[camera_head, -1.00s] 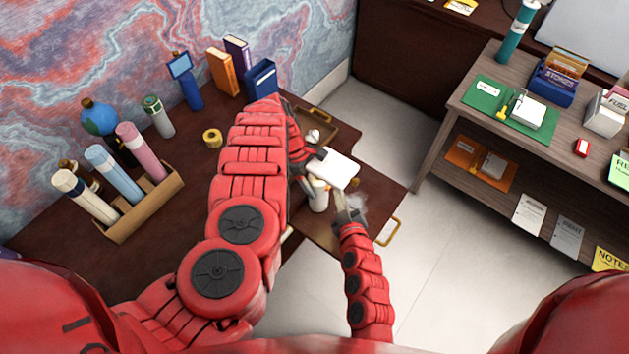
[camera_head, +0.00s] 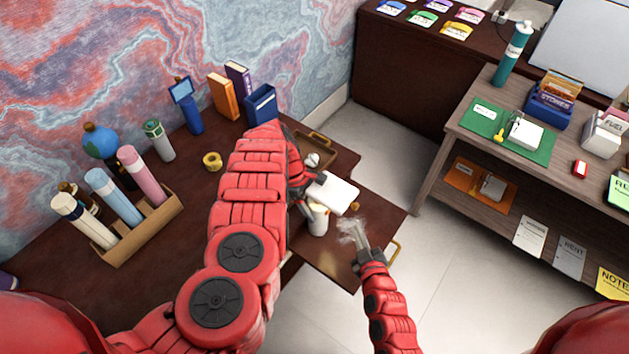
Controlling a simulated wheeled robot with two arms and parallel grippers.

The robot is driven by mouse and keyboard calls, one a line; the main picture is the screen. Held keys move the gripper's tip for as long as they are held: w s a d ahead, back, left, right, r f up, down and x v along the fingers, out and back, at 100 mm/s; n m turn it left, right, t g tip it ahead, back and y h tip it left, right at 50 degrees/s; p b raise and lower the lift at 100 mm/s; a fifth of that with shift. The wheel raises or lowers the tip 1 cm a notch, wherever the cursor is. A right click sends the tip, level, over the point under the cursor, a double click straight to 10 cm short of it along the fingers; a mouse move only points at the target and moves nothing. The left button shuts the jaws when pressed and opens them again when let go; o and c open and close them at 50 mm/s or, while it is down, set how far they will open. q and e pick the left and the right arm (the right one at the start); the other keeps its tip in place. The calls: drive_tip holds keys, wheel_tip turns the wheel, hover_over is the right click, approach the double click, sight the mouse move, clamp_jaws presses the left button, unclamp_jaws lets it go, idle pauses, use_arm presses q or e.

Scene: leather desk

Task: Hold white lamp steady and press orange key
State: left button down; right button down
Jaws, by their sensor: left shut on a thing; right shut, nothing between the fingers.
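The white lamp (camera_head: 340,195) stands at the right part of the dark desk, with a flat white head and a pale cylindrical body below it. My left gripper (camera_head: 308,197) is shut on the lamp at its left side, and my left arm hides part of it. My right gripper (camera_head: 353,236) is shut and empty, apart from the lamp, to its lower right over the brown surface. A pale blur surrounds its fingertips. I cannot make out an orange key for certain; the area behind the lamp head is partly hidden.
A dark tray (camera_head: 322,148) lies behind the lamp. A wooden shelf (camera_head: 455,140) with stationery is at right. Bare floor lies between.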

use_arm(q)
unclamp_jaws()
